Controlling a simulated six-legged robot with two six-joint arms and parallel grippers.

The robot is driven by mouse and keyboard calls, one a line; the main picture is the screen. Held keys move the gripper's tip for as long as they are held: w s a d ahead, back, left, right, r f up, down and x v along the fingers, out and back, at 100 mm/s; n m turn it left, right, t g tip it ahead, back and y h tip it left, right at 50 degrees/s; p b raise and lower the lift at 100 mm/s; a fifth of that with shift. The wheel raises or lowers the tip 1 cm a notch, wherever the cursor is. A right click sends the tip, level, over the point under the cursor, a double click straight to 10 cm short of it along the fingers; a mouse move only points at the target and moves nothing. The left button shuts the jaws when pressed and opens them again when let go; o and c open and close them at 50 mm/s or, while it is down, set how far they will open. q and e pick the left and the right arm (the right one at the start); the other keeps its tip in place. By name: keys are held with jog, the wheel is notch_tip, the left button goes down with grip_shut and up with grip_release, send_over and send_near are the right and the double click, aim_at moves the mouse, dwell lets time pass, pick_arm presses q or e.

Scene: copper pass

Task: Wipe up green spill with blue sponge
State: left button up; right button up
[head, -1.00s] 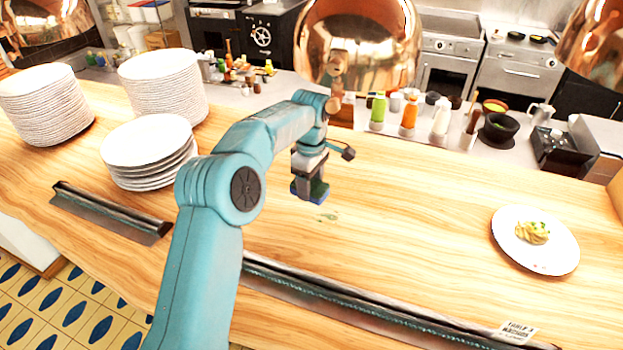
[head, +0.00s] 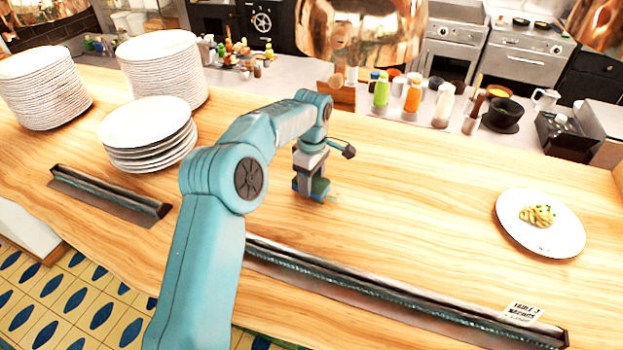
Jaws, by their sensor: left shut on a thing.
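My left gripper (head: 309,186) points down over the middle of the wooden counter (head: 420,200). It is shut on the blue sponge (head: 320,196), which shows a green part between the fingers. The sponge is low, at or very near the counter top; I cannot tell if it touches. A faint trace of the green spill (head: 334,197) shows just right of the sponge. The rest of the spill is hidden or too small to make out. My right gripper is not in view.
Plate stacks (head: 148,133) stand at the left. A plate with pasta (head: 540,240) sits at the right, near a small card (head: 522,313). A dark metal rail (head: 400,300) runs along the front. Bottles (head: 412,96) stand behind. The counter between gripper and pasta plate is clear.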

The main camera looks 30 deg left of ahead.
pick_arm(q)
jog(key=shift+s, duration=0.2)
jog(key=shift+f, duration=0.1)
jog(key=shift+w+f, duration=0.15)
jog(key=shift+f, duration=0.1)
jog(key=shift+b, duration=0.3)
jog(key=shift+f, duration=0.15)
jog(key=shift+f, duration=0.3)
jog(key=shift+f+b, duration=0.2)
jog(key=shift+b, duration=0.2)
